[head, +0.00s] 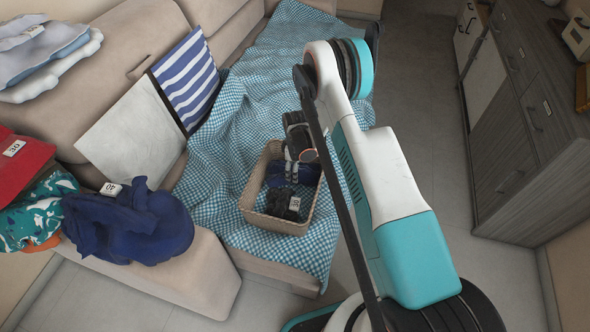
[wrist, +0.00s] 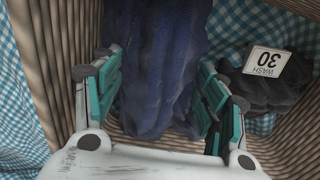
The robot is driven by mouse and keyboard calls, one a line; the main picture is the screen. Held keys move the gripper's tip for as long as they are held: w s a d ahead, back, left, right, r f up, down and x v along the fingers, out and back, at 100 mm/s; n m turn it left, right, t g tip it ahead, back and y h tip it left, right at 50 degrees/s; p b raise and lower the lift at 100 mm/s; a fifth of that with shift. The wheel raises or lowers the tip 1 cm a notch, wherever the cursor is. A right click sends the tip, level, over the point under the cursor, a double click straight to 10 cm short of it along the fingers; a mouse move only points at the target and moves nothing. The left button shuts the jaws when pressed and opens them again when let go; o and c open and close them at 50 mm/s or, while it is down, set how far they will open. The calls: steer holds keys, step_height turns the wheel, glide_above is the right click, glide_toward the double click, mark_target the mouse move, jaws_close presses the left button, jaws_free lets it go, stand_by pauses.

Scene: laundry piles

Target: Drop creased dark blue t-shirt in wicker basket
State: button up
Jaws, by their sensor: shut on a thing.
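The creased dark blue t-shirt (wrist: 155,75) hangs between the two teal-padded fingers of my gripper (wrist: 160,85) in the wrist view. My gripper (head: 299,163) is shut on it and reaches down into the wicker basket (head: 275,224) in the head view. Part of the dark blue cloth (head: 308,175) shows there beneath the fingers, inside the basket walls. The basket's woven wall (wrist: 65,65) surrounds the cloth in the wrist view. Whether the shirt's lower end touches the basket floor is hard to tell.
A black garment (head: 284,204) with a "30" tag lies in the basket. The basket stands on a blue checked blanket (head: 240,115) on the sofa. Blue (head: 130,222), red (head: 18,160) and pale (head: 48,52) clothes lie at left. A grey cabinet (head: 530,130) stands right.

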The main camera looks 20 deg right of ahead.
steer(key=shift+f, duration=0.35)
steer(key=shift+f, duration=0.2)
steer(key=o, duration=0.9)
steer(key=shift+c, duration=0.2)
